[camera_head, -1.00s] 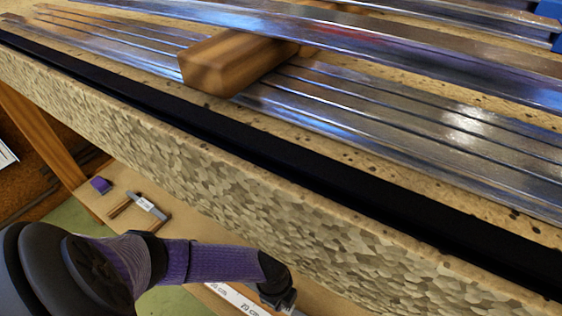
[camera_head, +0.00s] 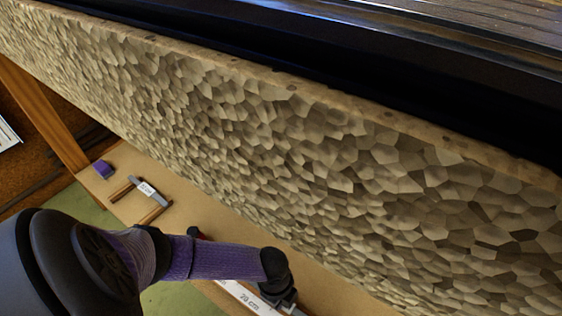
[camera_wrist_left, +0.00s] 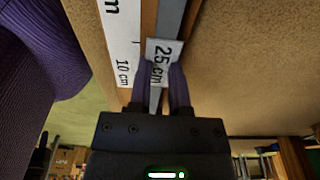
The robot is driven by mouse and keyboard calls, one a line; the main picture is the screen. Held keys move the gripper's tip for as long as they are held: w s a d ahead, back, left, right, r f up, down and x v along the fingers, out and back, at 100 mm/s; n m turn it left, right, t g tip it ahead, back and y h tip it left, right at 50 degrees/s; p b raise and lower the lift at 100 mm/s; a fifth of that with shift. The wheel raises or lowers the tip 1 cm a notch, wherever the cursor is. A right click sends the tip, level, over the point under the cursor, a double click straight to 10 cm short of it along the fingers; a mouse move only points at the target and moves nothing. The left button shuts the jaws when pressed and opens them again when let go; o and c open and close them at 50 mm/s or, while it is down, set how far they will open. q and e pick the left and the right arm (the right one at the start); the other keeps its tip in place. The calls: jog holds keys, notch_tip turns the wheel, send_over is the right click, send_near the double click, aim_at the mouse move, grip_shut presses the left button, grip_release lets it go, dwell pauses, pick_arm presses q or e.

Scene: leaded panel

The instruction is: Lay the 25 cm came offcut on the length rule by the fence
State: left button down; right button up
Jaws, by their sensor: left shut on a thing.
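My left gripper (camera_wrist_left: 163,85) is shut on the grey came offcut (camera_wrist_left: 169,18) by its white "25 cm" label in the left wrist view. The offcut runs away from the fingers between brown wooden strips. The white length rule (camera_wrist_left: 120,35), marked "10 cm", lies just left of it; I cannot tell whether the offcut touches anything below. In the head view my left gripper (camera_head: 284,298) is at the bottom, beside the white rule (camera_head: 240,292) marked "20 cm". The offcut is not clear there. I cannot tell which wooden strip is the fence.
A bench with a pebbled side (camera_head: 300,170) and a black edge strip (camera_head: 330,60) fills much of the head view.

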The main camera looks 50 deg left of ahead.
pick_arm(q)
jog(key=shift+f, duration=0.3)
dwell(0.4)
jog(key=shift+c, duration=2.4)
grip_release()
